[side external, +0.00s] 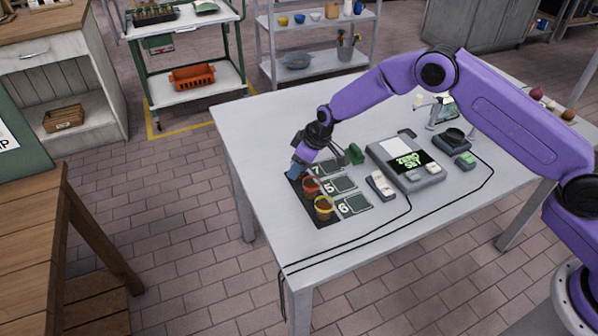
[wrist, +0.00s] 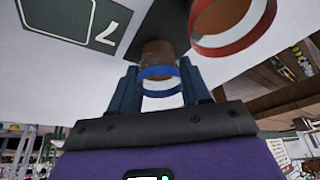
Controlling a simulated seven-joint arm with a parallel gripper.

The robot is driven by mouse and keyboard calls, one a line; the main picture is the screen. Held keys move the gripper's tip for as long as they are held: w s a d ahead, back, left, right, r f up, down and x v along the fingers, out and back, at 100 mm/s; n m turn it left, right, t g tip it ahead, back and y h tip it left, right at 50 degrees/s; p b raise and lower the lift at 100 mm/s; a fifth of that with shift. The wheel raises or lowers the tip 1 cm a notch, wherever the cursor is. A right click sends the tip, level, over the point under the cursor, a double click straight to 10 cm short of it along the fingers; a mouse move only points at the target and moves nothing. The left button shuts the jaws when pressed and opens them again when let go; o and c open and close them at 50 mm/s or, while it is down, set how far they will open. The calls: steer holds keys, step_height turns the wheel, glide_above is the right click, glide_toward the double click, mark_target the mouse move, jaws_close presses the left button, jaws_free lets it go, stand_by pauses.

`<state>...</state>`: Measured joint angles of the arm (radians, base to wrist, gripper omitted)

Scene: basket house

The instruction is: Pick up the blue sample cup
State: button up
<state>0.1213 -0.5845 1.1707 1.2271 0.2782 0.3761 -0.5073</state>
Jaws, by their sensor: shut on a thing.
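The blue sample cup (wrist: 160,73) has a blue rim and brownish contents, and sits between my fingers in the wrist view. My gripper (wrist: 162,82) is shut on it, one finger on each side. In the side external view my gripper (side external: 299,168) is low at the far end of the dark mat (side external: 325,223), by the row marked 7. There the blue cup is mostly hidden by the gripper. I cannot tell whether the cup touches the mat.
A red-rimmed cup (side external: 310,184) stands close beside my gripper, and a yellow-rimmed cup (side external: 323,207) stands nearer the front. A scale-like device (side external: 405,163), a small remote-like box (side external: 381,185) and cables lie to the right. The table's front left is clear.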

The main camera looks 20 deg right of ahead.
steer(key=shift+r, duration=0.15)
steer(key=shift+r, duration=0.55)
steer(key=s+d+r, duration=0.5)
steer(key=s+r, duration=0.7)
steer(key=s, duration=0.1)
steer(key=w+d+f+m+h, duration=0.1)
steer(key=w+d+m, duration=0.15)
steer(key=d, duration=0.55)
steer(key=w+d+f+m, duration=0.1)
steer(key=w+d, duration=0.3)
steer(key=d, duration=0.5)
steer(key=w+d+f+m+h, duration=0.1)
steer(key=w+d+m, duration=0.15)
steer(key=d, duration=0.55)
steer(key=shift+n+t, duration=0.3)
steer(key=shift+t, duration=0.1)
steer(key=shift+w+f, duration=0.2)
steer(key=shift+f, duration=1.55)
steer(key=shift+w+f, duration=0.15)
steer(key=shift+f, duration=1.55)
steer(key=shift+f, duration=0.25)
